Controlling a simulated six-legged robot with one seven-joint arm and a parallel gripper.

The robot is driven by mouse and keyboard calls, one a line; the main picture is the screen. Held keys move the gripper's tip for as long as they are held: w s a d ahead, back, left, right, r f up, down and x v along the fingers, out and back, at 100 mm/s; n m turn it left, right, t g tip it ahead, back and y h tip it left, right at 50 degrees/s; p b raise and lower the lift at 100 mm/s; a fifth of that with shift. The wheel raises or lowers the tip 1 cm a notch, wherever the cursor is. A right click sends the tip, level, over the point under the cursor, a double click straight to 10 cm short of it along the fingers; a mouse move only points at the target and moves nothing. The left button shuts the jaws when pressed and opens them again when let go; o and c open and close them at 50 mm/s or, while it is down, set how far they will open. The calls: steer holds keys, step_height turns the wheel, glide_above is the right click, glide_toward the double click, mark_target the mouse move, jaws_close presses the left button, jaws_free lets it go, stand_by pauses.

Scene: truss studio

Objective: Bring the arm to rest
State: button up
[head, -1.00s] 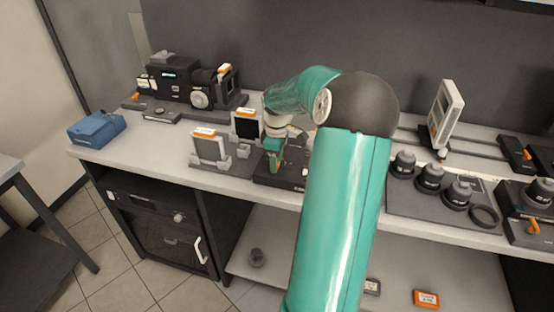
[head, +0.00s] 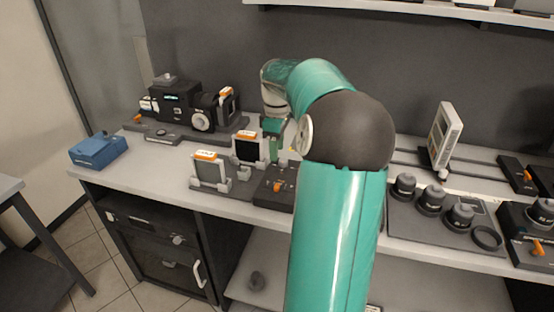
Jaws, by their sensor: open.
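My gripper (head: 274,150) shows in the head view, at the end of my green arm near the middle of the bench. It points down above a black base block (head: 270,191) with an orange lever. Its jaws are open, and I see nothing held between them. The fingertips are small and partly hard to make out. A framed dark plate (head: 247,149) with an orange top label stands just to the left of the gripper. My arm hides part of the bench behind and to the right of it.
A framed grey plate (head: 209,170) stands at front left. A black camera-like device (head: 180,100) and a blue box (head: 98,150) are further left. On the right are a tilted white frame (head: 445,135) and several dark cylinders on a tray (head: 430,226). A shelf (head: 420,9) hangs above.

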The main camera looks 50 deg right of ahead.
steer(key=shift+r, duration=0.25)
stand_by(0.4)
steer(key=a+r+m+t+h, duration=0.1)
steer(key=a+r, duration=0.1)
steer(key=a, duration=1)
steer(key=a+r+m+h, duration=0.1)
steer(key=a+r, duration=0.2)
steer(key=a, duration=0.9)
steer(key=s+a+f+m+t+y, duration=0.1)
steer(key=s+a+t, duration=0.1)
steer(key=s+a, duration=0.4)
steer(key=s+a+f+m+t+y, duration=0.1)
steer(key=s+a+f+t, duration=0.1)
steer(key=s+a, duration=0.4)
steer(key=a, duration=0.4)
steer(key=shift+a+f+m+t, duration=0.2)
steer(key=shift+a+m+t, duration=0.05)
steer(key=shift+m+t, duration=0.05)
steer(key=shift+c, duration=1)
